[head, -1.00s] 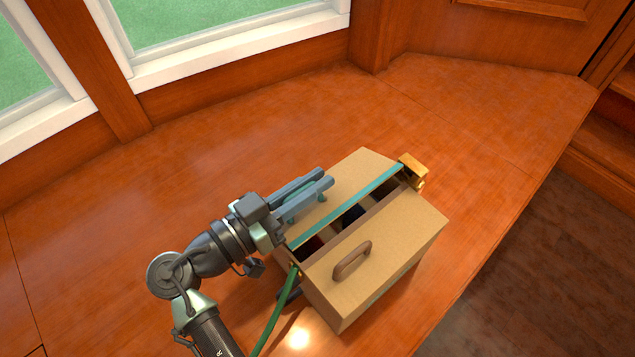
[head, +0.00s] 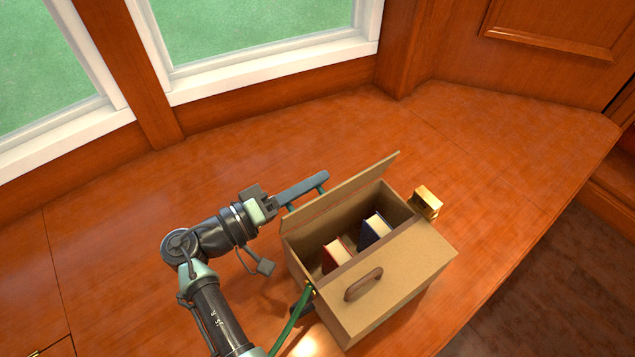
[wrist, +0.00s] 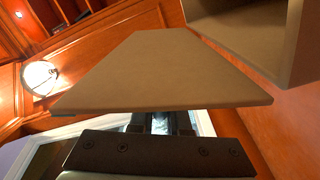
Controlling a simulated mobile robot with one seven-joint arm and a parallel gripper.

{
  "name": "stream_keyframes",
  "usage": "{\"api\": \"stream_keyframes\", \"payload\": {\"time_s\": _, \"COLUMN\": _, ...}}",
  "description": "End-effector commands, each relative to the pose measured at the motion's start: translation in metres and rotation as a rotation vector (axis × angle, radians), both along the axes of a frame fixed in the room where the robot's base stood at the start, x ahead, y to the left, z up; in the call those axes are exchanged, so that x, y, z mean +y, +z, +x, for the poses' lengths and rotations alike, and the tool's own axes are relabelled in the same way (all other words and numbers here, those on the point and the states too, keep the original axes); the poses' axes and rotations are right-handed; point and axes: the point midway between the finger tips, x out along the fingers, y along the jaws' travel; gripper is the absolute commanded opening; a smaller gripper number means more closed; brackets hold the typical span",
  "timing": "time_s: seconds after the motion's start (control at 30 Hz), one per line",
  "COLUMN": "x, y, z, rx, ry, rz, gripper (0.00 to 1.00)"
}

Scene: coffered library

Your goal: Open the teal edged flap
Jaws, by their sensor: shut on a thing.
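A tan box (head: 345,318) stands on the wooden surface. Its back flap (head: 340,195) is raised and stands steeply open; its teal edge cannot be made out now. The front flap (head: 405,270), with a brown handle (head: 364,284), lies shut. My gripper (head: 308,188) is behind the raised flap, its fingers shut on the flap's teal handle (head: 291,208), which is mostly hidden. In the wrist view the flap (wrist: 160,70) fills the middle, with the box wall (wrist: 245,35) at upper right.
Inside the box are a red book (head: 335,256) and a dark blue book (head: 374,230). A brass-coloured block (head: 426,202) sits at the box's right end. A green strap or hose (head: 291,322) runs from its left end. The wooden surface is clear behind and right.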

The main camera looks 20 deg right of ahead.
Motion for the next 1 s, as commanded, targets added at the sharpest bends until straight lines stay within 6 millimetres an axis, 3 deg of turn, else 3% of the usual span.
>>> {"api": "stream_keyframes", "payload": {"time_s": 0.5, "x": 0.007, "y": -0.019, "z": 0.021, "rx": 0.41, "ry": 0.001, "rz": -0.14, "gripper": 0.0}}
{"api": "stream_keyframes", "payload": {"time_s": 1.0, "x": 0.009, "y": -0.03, "z": 0.024, "rx": 0.56, "ry": -0.002, "rz": -0.187, "gripper": 0.0}}
